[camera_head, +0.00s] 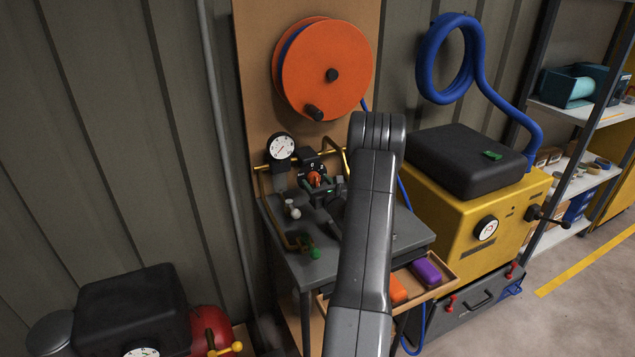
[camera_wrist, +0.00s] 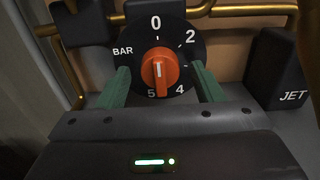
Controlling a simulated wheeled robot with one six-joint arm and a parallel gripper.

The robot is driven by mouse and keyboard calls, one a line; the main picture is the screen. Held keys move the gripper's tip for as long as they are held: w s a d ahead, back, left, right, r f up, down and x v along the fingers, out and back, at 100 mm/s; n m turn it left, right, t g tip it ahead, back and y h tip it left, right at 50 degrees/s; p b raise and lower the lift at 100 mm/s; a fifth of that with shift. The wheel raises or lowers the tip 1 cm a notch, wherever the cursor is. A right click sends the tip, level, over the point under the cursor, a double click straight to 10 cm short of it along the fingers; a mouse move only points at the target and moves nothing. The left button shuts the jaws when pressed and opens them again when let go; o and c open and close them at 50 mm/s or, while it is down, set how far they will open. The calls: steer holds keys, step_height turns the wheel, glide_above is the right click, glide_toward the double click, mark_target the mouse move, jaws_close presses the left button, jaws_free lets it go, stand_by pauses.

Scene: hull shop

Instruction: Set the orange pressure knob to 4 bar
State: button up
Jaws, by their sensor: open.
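The orange pressure knob (camera_wrist: 160,70) sits on a black round dial (camera_wrist: 183,42) in the middle of the wrist view. The dial reads BAR, with 0 at the top, 2 upper right, 4 lower right and 5 at the bottom. The knob's white line stands about upright, in line with the 0. My gripper (camera_wrist: 160,74) is open, with one green finger on each side of the knob and a visible gap to it. In the head view the knob (camera_head: 315,179) shows small beyond my gripper (camera_head: 318,184), on the bench panel.
A dark block marked JET (camera_wrist: 278,70) stands right of the dial, and brass pipes (camera_wrist: 235,11) run above. In the head view, a gauge (camera_head: 281,147) is above left of the knob.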

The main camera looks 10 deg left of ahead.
steer(key=c, duration=1)
